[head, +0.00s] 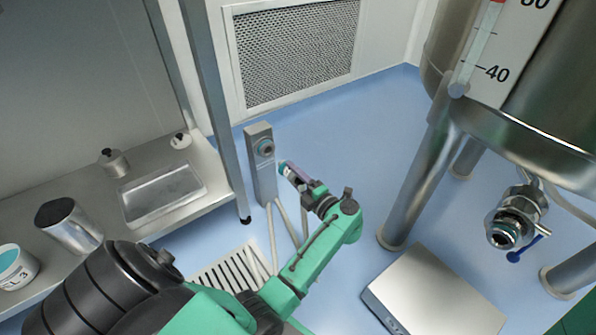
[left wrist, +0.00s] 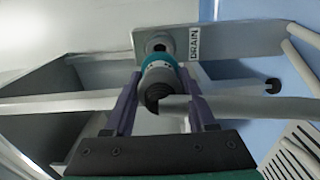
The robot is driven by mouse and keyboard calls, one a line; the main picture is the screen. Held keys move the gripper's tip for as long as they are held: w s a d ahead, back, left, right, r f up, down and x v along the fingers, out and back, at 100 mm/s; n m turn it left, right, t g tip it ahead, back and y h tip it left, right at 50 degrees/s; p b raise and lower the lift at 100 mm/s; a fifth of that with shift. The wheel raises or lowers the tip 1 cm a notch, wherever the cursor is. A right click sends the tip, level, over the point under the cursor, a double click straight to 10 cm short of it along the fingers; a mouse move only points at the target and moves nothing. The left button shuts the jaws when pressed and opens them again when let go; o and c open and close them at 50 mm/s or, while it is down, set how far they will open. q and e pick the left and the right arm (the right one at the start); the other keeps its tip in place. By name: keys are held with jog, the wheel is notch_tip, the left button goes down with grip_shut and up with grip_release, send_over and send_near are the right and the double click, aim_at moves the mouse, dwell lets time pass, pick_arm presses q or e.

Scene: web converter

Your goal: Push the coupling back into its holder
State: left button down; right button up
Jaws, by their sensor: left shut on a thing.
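The coupling (left wrist: 160,80) is a dark cylinder with a teal ring, and a grey hose leads off to its right in the left wrist view. My left gripper (left wrist: 160,95) is shut on it, one purple finger on each side. In the head view my left gripper (head: 293,173) is just right of and below the holder's socket. The holder (head: 261,178) is a grey upright post with a round socket (head: 265,147) near its top. The holder's plate (left wrist: 220,41), marked DRAIN, also shows in the left wrist view. The coupling's teal end points at the socket, with a small gap in the head view.
A steel bench (head: 215,170) with a tray (head: 163,193) and a metal jug (head: 68,222) is at left. A steel tank with a valve (head: 515,215) stands at right. A low steel platform (head: 435,290) and a floor grate (head: 228,272) lie below.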

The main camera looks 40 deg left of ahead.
aim_at(282, 164)
pick_arm(q)
jog(key=shift+x, duration=2.7)
jog(key=shift+p, duration=0.45)
jog(key=shift+p, duration=0.3)
jog(key=shift+x, duration=2)
jog(key=shift+c, duration=0.7)
grip_release()
